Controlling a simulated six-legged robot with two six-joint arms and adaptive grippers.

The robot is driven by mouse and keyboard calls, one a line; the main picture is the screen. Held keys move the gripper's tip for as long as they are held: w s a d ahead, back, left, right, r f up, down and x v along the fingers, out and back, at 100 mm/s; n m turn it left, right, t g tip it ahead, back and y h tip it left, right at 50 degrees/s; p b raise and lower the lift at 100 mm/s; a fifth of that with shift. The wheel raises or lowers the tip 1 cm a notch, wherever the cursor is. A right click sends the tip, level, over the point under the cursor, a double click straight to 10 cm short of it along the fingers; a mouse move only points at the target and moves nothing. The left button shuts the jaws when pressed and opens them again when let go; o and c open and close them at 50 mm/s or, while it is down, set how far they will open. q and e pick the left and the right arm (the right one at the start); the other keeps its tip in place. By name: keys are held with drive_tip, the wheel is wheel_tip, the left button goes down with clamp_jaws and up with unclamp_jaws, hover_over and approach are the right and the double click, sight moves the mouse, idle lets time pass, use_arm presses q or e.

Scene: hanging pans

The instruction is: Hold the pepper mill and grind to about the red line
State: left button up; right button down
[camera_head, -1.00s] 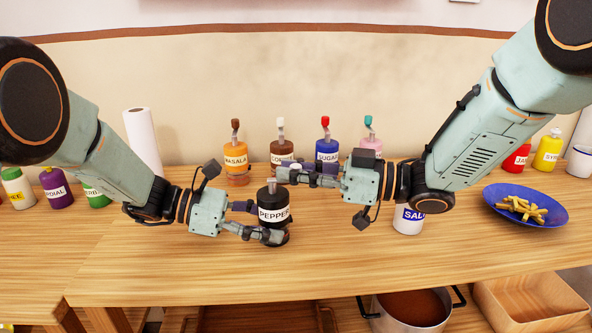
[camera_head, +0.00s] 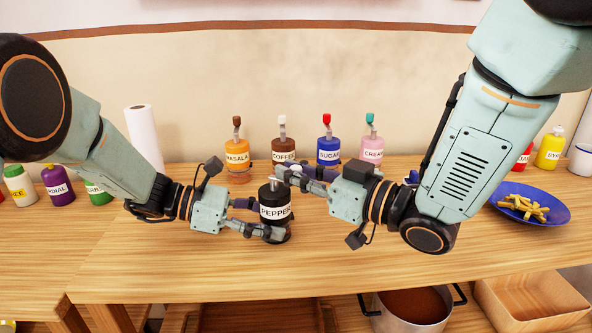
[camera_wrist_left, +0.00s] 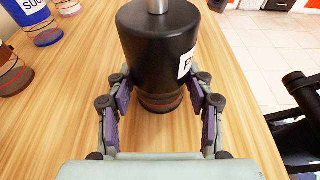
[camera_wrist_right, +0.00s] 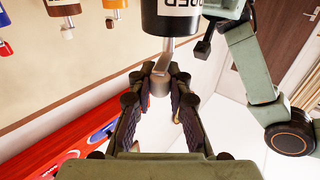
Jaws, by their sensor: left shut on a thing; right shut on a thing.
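The black pepper mill (camera_head: 275,196), with a white PEPPER label, stands upright on the wooden counter. My left gripper (camera_head: 266,219) is shut around its lower body from the left. In the left wrist view the mill (camera_wrist_left: 158,40) fills the space between the fingers, and a red line (camera_wrist_left: 162,103) rings its lower part. My right gripper (camera_head: 284,174) is shut on the crank knob at the mill's top. In the right wrist view the grey knob (camera_wrist_right: 160,84) sits between the fingers, below the metal crank (camera_wrist_right: 177,62). The head view hides most of the crank.
MASALA (camera_head: 237,158), COFFEE (camera_head: 284,153), SUGAR (camera_head: 328,150) and CREAM (camera_head: 371,151) grinders stand behind. A blue plate of fries (camera_head: 555,213) is right. My right arm mostly hides a container behind it. The front counter is clear.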

drive_tip(key=shift+d, duration=0.1)
idle(0.3)
drive_tip(key=c, duration=1.2)
unclamp_jaws()
drive_tip(key=shift+v, duration=6)
drive_tip(key=shift+s, duration=0.15)
